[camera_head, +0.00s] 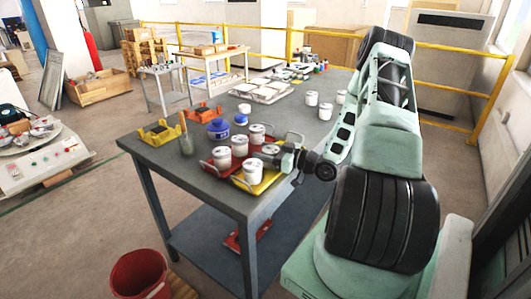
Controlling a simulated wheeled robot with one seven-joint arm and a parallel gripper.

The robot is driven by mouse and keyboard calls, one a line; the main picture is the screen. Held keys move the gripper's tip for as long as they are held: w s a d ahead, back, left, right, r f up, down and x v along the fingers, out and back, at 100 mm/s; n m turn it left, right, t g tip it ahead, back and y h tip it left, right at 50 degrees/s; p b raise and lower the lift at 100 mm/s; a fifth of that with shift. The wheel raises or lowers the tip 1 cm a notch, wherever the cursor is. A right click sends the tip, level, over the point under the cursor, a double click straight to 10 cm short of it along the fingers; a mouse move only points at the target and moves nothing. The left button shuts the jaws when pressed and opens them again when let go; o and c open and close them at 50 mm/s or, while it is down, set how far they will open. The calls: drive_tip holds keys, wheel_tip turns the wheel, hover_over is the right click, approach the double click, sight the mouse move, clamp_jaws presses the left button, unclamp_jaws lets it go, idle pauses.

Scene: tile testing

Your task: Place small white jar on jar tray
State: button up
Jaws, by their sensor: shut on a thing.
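My gripper (273,156) reaches in from the right over the near right corner of the grey table. It is shut on a small white jar (270,149), partly hidden by the fingers. The jar is over or on the yellow tray (266,183); I cannot tell if it touches. Another white jar (252,171) stands on the yellow tray, just in front of my gripper. A red tray (221,171) with wire handles lies beside it on the left, with white jars (222,157) standing in it. Which tray is the jar tray is not marked.
A blue jar (218,129) and yellow and orange holders (159,132) stand left of the trays. More white jars (325,111) stand farther back. White trays (264,92) lie at the far end. A red bucket (140,275) is on the floor.

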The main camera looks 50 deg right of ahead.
drive_tip(key=o, duration=1)
drive_tip(key=shift+f, duration=0.1)
drive_tip(key=shift+o, duration=0.2)
drive_tip(key=b+v, duration=0.2)
drive_tip(key=v, duration=1)
